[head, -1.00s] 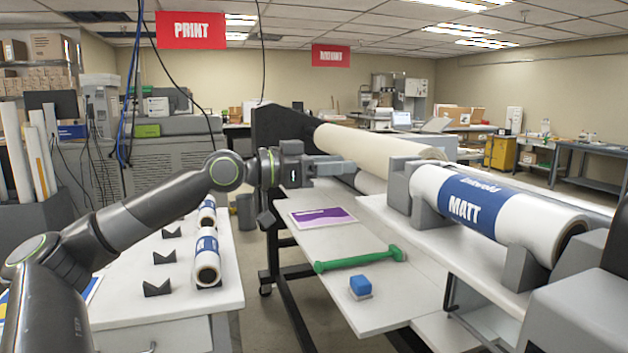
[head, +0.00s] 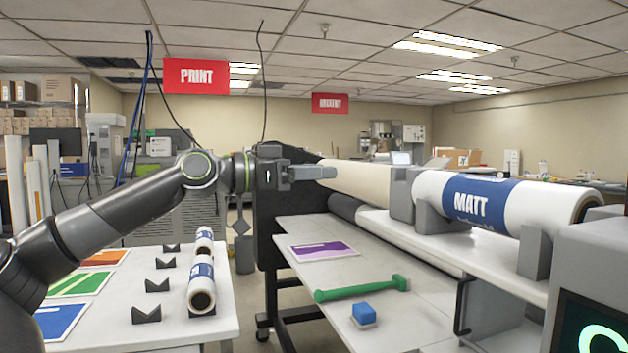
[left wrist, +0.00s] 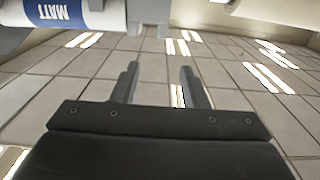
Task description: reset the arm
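My left arm reaches in from the left, stretched out nearly level. Its gripper (head: 325,172) hangs in the air in front of the cream roll (head: 370,183) and above the table with the purple sheet. In the left wrist view the two fingers (left wrist: 160,85) stand apart with nothing between them, and ceiling tiles and lights show behind them. The white and blue MATT roll (head: 471,203) lies on grey supports to the right of the gripper; part of it shows at the top left of the left wrist view (left wrist: 65,14). My right gripper is not in view.
A purple sheet (head: 321,249), a green tool (head: 360,290) and a blue block (head: 363,312) lie on the middle table. The left table (head: 115,300) holds coloured sheets, black V-shaped stands and small rolls. A grey machine with a screen (head: 590,310) stands at the lower right.

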